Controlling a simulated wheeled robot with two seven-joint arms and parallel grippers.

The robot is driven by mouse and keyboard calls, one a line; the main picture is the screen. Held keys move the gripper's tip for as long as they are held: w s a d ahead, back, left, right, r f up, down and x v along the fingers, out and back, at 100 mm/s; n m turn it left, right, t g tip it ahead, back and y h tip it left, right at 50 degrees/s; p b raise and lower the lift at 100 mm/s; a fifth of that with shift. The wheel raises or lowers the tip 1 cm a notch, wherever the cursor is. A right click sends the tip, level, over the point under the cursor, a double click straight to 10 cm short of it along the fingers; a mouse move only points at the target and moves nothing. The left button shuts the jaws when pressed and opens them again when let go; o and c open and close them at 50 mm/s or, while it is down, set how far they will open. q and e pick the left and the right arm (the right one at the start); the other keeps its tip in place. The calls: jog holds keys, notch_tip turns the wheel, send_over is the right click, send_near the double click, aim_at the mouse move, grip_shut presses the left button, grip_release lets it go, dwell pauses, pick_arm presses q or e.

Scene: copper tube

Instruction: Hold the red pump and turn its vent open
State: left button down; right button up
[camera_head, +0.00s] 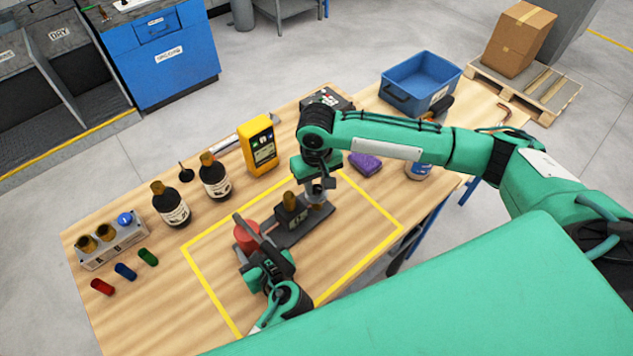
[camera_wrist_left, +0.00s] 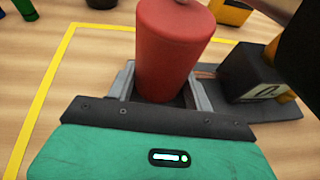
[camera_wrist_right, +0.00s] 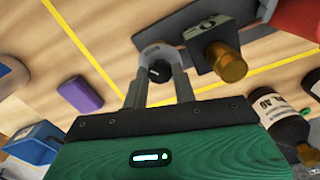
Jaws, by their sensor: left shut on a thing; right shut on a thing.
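The red pump (camera_head: 245,235) is a red cylinder standing at the near left end of a dark base (camera_head: 286,235) within the yellow outline. It fills the middle of the left wrist view (camera_wrist_left: 172,48). My left gripper (camera_wrist_left: 162,92) is shut on it, one finger on each side low on its body. The base also carries a dark block with a brass cap (camera_head: 289,201). At its far right end is a round metal part with a black knob, the vent (camera_wrist_right: 159,70). My right gripper (camera_wrist_right: 157,88) is shut on it from above.
Two dark bottles (camera_head: 171,205), a yellow meter (camera_head: 258,146) and a purple sponge (camera_head: 365,163) stand around the yellow outline. A rack (camera_head: 110,241) and several coloured caps lie at left. A blue bin (camera_head: 420,82) is at the back right. The outlined area's left part is clear.

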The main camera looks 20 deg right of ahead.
aim_at(317, 188)
jog(key=shift+n, duration=2.5)
jog(key=o, duration=1)
jog(key=shift+c, duration=0.2)
jog(key=shift+r, duration=0.1)
notch_tip(317, 188, up, 12)
jog(key=shift+c, duration=0.2)
